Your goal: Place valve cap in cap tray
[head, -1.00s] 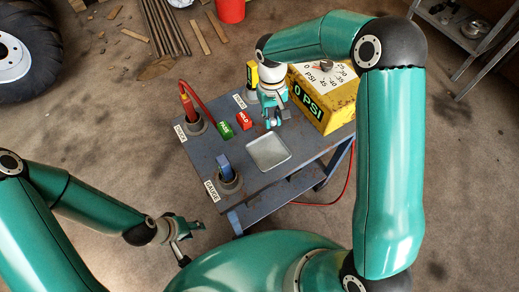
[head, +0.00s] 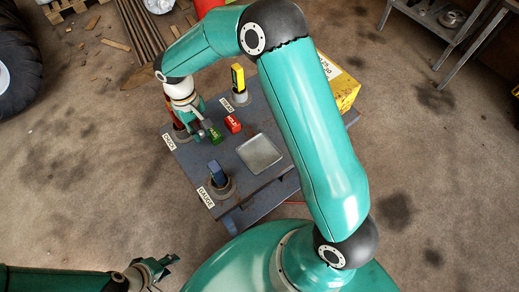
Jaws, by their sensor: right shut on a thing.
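My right gripper (head: 203,131) points down over the left part of the blue-grey cart, in front of the chuck holder and just left of the green block. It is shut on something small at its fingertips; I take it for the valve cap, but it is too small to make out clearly. The cap tray (head: 260,153), a shallow grey metal tray, lies on the cart top to the right of the gripper, and looks empty. My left gripper (head: 166,268) is low at the bottom left, away from the cart, open and empty.
The yellow gauge box (head: 345,92) is partly hidden by my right arm.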

